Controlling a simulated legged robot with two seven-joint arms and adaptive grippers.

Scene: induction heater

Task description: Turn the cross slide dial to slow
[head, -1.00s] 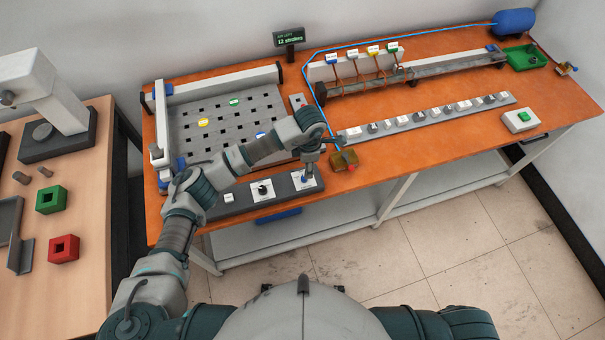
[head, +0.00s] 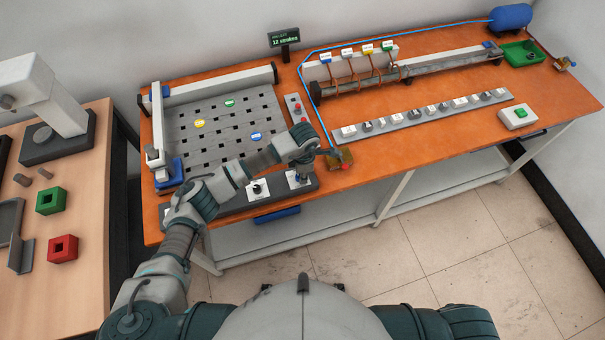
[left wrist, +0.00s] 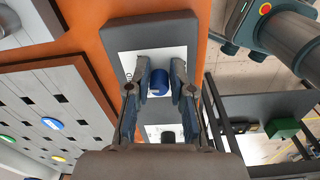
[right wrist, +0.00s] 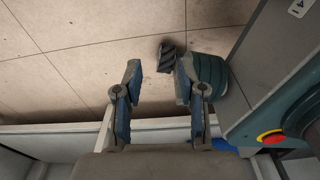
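A grey control panel (head: 231,206) at the front left of the orange bench carries two dials on white plates: a black knob (head: 257,187) and a blue-topped knob. The plate lettering is too small to read. My left gripper (head: 300,177) points down over the right-hand dial, whose knob it mostly hides in the head view. In the left wrist view, the blue knob (left wrist: 161,84) sits between the fingertips, which are close against its sides. The black knob (left wrist: 167,136) shows beyond, between the fingers. My right gripper (right wrist: 158,75) is open and empty, over the floor.
A slotted grey plate (head: 220,125) with coloured discs lies behind the panel. A small brass block with a red knob (head: 345,166) stands right of my left gripper. A row of white switches (head: 420,115) lies farther right. A side table (head: 85,190) stands at left.

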